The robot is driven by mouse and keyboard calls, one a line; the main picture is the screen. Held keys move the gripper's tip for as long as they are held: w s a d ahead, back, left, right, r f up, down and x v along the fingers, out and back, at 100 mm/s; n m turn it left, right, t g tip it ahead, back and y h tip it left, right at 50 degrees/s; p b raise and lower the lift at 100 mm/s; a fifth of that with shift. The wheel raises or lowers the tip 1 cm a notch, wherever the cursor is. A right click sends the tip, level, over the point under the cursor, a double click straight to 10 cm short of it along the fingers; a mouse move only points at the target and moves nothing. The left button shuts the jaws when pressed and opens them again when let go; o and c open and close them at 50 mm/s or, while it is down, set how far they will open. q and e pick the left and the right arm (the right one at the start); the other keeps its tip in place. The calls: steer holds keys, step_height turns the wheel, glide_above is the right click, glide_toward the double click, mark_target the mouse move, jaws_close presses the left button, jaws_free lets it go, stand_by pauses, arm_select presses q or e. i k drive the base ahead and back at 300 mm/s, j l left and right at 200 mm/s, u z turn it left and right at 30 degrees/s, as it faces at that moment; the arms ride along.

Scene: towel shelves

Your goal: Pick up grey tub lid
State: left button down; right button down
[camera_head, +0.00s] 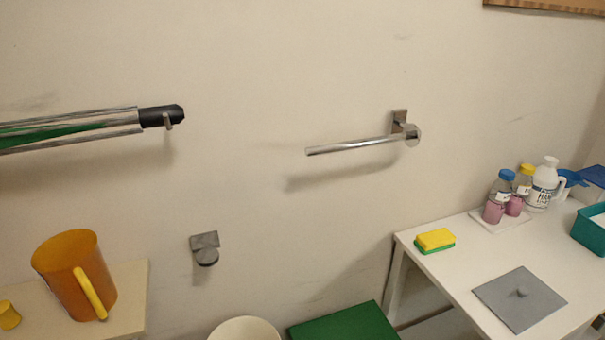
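The grey tub lid (519,299) is a flat grey square with a small knob in its middle. It lies flat on the white table (455,262) at the lower right, with clear table around it. Neither my left nor my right gripper shows in the head view.
A yellow and green sponge (435,240) lies behind the lid. Bottles with blue (499,197) and yellow caps, a white jug (542,184) and a teal tub (590,229) stand further back. A metal bar (360,145) juts from the wall. An orange pitcher (72,275) stands at left.

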mark_target(519, 300)
steer(key=z, duration=1.65)
